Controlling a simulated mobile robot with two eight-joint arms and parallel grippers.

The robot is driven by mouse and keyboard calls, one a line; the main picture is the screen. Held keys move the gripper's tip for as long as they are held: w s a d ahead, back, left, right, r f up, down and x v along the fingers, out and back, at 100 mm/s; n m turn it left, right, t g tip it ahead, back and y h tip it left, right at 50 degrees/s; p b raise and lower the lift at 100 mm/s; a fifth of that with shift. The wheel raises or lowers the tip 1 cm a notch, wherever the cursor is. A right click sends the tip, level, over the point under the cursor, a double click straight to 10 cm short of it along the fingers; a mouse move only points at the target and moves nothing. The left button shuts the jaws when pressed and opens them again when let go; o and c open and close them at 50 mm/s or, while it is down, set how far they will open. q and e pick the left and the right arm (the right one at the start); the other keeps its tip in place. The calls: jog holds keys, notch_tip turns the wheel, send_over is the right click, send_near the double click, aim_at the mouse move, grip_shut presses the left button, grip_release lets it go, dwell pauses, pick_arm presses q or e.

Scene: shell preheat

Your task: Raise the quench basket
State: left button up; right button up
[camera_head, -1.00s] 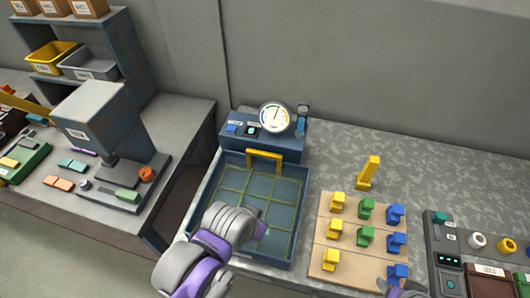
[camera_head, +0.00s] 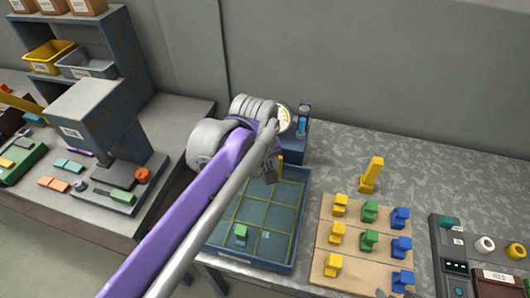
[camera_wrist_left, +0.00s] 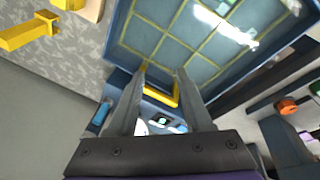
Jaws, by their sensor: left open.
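The quench basket is a blue square tray (camera_head: 303,205) with a yellow-green grid floor on the grey bench. A green block (camera_head: 240,232) lies on the grid. The basket's yellow handle, at its far edge, is mostly hidden by my left arm in the head view. In the left wrist view the yellow handle (camera_wrist_left: 176,93) shows between the fingers of my left gripper (camera_wrist_left: 161,74). That gripper is open, and I cannot tell whether a finger touches the handle. In the head view it (camera_head: 272,172) is over the far part of the basket. My right gripper is not in view.
A blue box with a dial gauge (camera_head: 285,118) stands behind the basket, partly hidden. A wooden board (camera_head: 350,240) with several coloured pieces lies to the right, with a yellow upright (camera_head: 371,175) behind it. A press-like machine (camera_head: 95,120) stands at left.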

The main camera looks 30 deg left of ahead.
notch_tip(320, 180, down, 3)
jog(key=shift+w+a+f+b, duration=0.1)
jog(key=shift+b, duration=1)
pick_arm(q)
jog(key=w+a+r+n+g, duration=0.3)
jog(key=w+a+n, duration=0.4)
jog(key=w+n, duration=0.4)
jog(key=f, duration=0.7)
jog(key=f+b, duration=0.1)
jog(key=f, duration=0.2)
jog(key=shift+s+d+f, duration=0.15)
jog(key=shift+d+f, duration=0.1)
jog(key=shift+f, duration=0.05)
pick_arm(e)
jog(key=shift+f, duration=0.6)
pick_arm(q)
grip_shut()
